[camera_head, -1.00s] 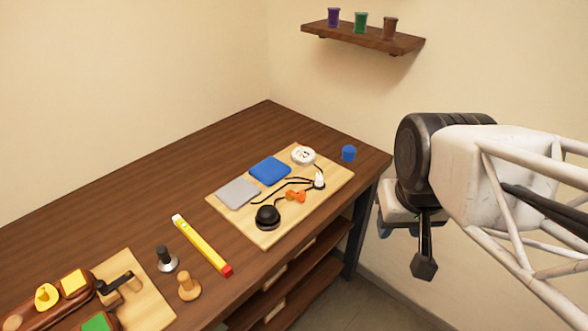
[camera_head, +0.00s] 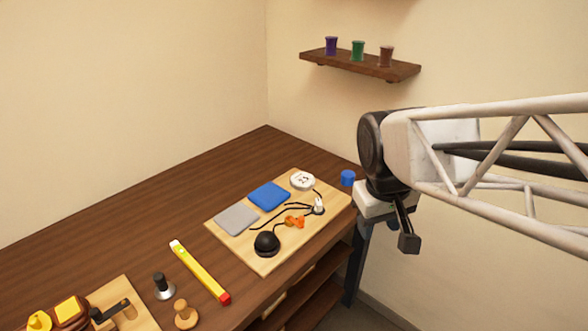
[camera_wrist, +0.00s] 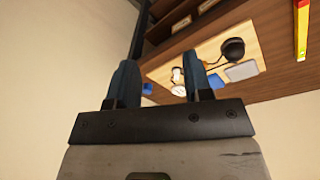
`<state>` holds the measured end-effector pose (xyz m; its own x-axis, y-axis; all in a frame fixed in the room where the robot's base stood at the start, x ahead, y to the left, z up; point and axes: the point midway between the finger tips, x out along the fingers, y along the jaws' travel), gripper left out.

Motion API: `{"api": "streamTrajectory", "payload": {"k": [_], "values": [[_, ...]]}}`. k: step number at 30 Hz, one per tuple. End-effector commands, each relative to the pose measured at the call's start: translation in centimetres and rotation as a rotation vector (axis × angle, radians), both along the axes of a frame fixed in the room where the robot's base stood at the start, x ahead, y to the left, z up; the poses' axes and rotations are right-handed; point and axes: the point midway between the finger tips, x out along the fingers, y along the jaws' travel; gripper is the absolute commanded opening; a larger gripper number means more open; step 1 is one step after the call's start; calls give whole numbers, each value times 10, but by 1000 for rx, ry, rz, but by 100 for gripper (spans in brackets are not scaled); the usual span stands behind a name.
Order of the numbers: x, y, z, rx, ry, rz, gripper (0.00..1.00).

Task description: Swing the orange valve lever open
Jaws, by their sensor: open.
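The orange valve lever (camera_head: 294,222) lies small on a light wooden board (camera_head: 268,262), among thin black lines and fittings, in the head view. I cannot make out its exact angle. In the wrist view it cannot be made out; a finger or other parts may hide it. My gripper (camera_wrist: 162,80) is open and empty, with its two dark blue fingers apart. In the head view my wrist hangs to the right of the board, beyond the table edge, and the fingers are not clearly seen.
On the board are a black dome (camera_head: 266,242), a grey pad (camera_head: 237,219), a blue pad (camera_head: 269,195) and a white round dial (camera_head: 303,180). A blue cup (camera_head: 347,177) stands near the table corner. A yellow level (camera_head: 200,271) lies to the left. A wall shelf (camera_head: 360,65) holds three cups.

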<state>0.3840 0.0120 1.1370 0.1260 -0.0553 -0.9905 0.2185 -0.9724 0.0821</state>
Motion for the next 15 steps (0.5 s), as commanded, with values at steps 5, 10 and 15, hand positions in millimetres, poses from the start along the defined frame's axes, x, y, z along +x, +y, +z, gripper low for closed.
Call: {"api": "streamTrajectory", "payload": {"k": [5,10,15], "values": [[32,11,-6,-37,52,105,46],[61,22,-13,-69,99,205,46],[89,36,-24,-102,149,306,46]]}}
